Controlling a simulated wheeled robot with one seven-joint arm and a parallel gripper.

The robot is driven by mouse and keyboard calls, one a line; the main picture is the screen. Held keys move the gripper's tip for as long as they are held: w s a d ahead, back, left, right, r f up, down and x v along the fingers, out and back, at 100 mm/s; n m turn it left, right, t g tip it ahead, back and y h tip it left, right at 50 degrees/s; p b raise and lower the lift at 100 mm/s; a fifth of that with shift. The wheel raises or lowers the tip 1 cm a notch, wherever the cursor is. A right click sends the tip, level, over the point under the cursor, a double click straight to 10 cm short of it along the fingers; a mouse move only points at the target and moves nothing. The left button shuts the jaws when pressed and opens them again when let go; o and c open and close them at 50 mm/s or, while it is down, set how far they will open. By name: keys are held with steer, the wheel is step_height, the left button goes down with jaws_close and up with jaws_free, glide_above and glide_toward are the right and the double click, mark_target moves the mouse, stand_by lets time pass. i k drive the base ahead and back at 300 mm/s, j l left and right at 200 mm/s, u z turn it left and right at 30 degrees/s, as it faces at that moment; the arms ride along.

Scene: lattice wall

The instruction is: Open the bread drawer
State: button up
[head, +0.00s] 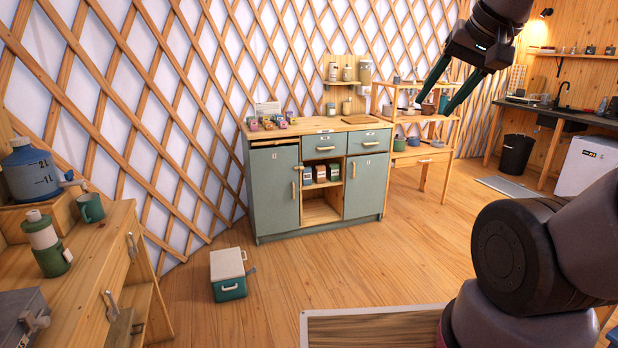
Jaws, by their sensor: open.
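A green-grey cabinet (274,190) with a wooden top stands against the lattice wall in the middle of the head view. Two drawers sit side by side under its top: a left drawer (312,154) and a right drawer (382,134), each with a pale wooden handle. Both look shut. Their small labels are too small to read, so I cannot tell which is the bread drawer. My gripper (434,106) is at the upper right, its two dark green fingers spread and empty. It is in the air, apart from the drawers, and overlaps the shelf behind in the picture.
A cooler box (228,272) stands on the floor left of the cabinet. A wooden bench (85,255) with a water jug (32,172) is at the left. A wooden shelf rack (425,156) stands right of the cabinet. Open floor (350,255) lies before the cabinet.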

mark_target(326, 144)
steer(key=i, duration=2.15)
steer(key=i+u, duration=0.15)
steer(key=i, duration=0.4)
steer(key=i+l+u, duration=0.2)
steer(key=i, duration=0.35)
steer(key=i+l+u, duration=0.15)
steer(key=i, duration=0.4)
